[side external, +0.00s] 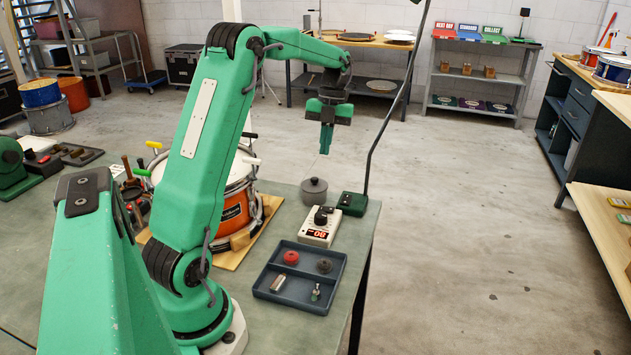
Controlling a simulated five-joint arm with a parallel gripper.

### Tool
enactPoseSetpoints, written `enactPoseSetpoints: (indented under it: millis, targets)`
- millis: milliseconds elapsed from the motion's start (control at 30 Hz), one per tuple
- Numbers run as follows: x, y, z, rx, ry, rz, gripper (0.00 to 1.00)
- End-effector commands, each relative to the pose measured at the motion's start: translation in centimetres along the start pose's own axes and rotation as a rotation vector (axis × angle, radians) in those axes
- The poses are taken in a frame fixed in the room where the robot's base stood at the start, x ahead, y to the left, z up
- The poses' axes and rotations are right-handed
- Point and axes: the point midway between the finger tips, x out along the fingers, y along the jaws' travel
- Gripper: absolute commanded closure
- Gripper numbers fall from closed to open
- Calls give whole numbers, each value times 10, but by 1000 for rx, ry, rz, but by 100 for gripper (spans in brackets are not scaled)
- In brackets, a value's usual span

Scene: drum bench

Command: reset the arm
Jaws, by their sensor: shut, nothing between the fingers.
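My gripper (326,140) hangs at the end of my green arm, pointing down. Its fingers are together and hold nothing. In the picture it appears above the grey lidded pot (314,190) and the back right of the bench (345,255), clear of everything. My arm's upper link rises from its base on the bench and bends over to the right at the top.
An orange drum (238,205) on a wooden board stands behind my arm, partly hidden.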

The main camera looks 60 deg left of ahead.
Motion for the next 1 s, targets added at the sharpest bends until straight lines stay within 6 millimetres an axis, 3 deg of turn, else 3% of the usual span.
enactPoseSetpoints:
  millis: [433,1000]
  targets:
    - [-33,-27,-78,-473,-143,-85,100]
    - [-42,-37,-178,-1091,-206,-331,100]
